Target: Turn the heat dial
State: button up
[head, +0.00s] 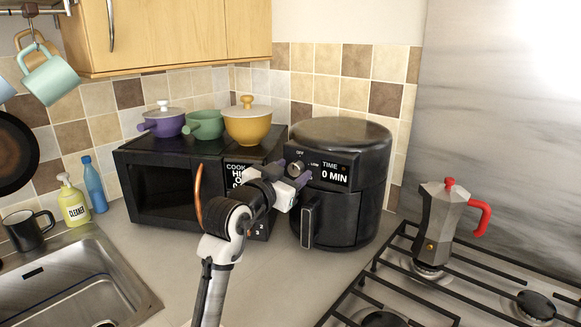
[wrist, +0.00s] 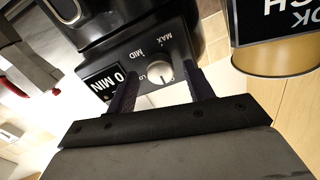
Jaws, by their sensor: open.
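The heat dial (head: 296,168) is a small round light-coloured knob on the front panel of the black air fryer (head: 345,215). In the wrist view the dial (wrist: 158,72) shows clearly, with LO, MID and MAX marks around it. My gripper (head: 291,175) is at the panel, its purple fingers partly covering the dial in the head view. In the wrist view the open fingers of my gripper (wrist: 160,84) lie one on each side of the dial, with gaps visible. I cannot tell whether either finger touches it. The TIME display (head: 334,176) beside it reads 0 MIN.
A black microwave (head: 165,195) stands left of the fryer, with purple (head: 163,124), green (head: 205,126) and yellow (head: 248,125) pots on top. A moka pot (head: 437,225) stands on the stove at right. A sink (head: 75,280) is at lower left. Bare counter lies before the fryer.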

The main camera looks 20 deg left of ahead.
jog(key=shift+w, duration=0.2)
jog(key=c, duration=1)
jog(key=shift+o, duration=0.2)
